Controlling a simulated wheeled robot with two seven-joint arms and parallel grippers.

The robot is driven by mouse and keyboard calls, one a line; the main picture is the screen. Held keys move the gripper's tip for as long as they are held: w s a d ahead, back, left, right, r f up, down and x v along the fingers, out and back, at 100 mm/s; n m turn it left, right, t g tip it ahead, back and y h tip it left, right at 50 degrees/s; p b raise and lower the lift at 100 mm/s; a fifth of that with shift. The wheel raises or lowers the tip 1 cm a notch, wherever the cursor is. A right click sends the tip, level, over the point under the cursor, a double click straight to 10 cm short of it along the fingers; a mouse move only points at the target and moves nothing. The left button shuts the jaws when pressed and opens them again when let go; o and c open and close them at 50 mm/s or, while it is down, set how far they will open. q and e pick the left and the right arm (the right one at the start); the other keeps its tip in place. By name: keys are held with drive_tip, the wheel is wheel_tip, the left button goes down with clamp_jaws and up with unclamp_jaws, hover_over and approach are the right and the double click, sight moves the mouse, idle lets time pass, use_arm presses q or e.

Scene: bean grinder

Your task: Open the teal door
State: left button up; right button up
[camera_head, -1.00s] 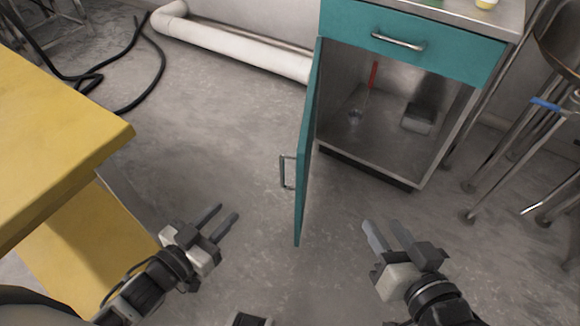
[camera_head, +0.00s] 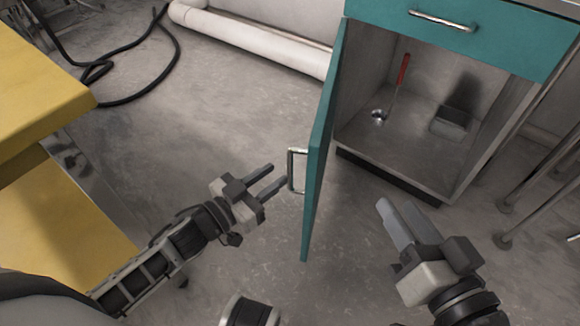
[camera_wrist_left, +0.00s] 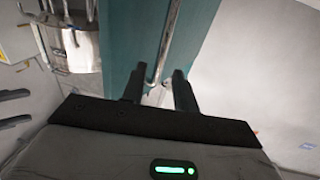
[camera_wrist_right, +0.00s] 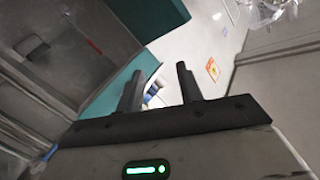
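The teal door (camera_head: 322,150) stands swung wide open on the left side of the cabinet, seen nearly edge-on in the head view. Its silver handle (camera_head: 292,170) is on the left face. My left gripper (camera_head: 279,178) is open just left of the handle, fingers pointing toward it. In the left wrist view the handle (camera_wrist_left: 168,45) runs up ahead of the two open fingers, and the teal door (camera_wrist_left: 130,40) is behind it. Whether the fingers touch the handle cannot be told. My right gripper (camera_head: 396,222) is open and empty, right of the door and in front of the cabinet opening.
The cabinet interior (camera_head: 400,140) holds a red-handled ladle (camera_head: 402,72) and a small grey box (camera_head: 448,122). A teal drawer (camera_head: 490,35) is above. A yellow table (camera_head: 40,90) is at the left. Metal stool legs (camera_head: 510,205) stand at the right. Bare floor lies left of the door.

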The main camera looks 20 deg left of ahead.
sight(288, 166)
use_arm(q)
drive_tip(key=b+x, duration=0.1)
drive_tip(key=x, duration=0.5)
clamp_jaws()
